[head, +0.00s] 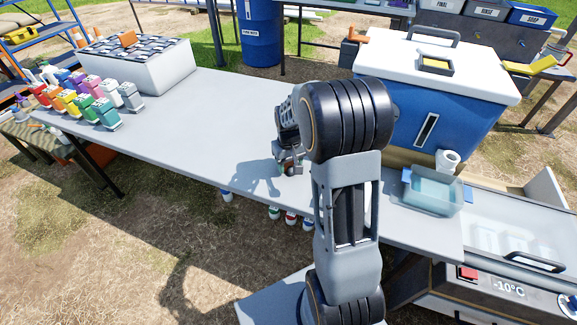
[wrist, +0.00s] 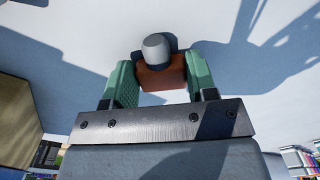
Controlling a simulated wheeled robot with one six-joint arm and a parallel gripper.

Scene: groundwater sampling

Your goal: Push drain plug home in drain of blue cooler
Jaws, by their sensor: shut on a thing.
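The blue cooler (head: 432,125) with a white lid (head: 440,65) stands at the back right of the table. In the wrist view, my gripper's green fingers (wrist: 160,82) are shut on a reddish-brown block with a grey rounded end. This piece appears to be the drain plug (wrist: 156,48). In the head view it is small and mostly hidden by my gripper.
A white box (head: 150,72) and several coloured bottles (head: 85,97) occupy the left end. The grey tabletop (head: 215,130) between is clear.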

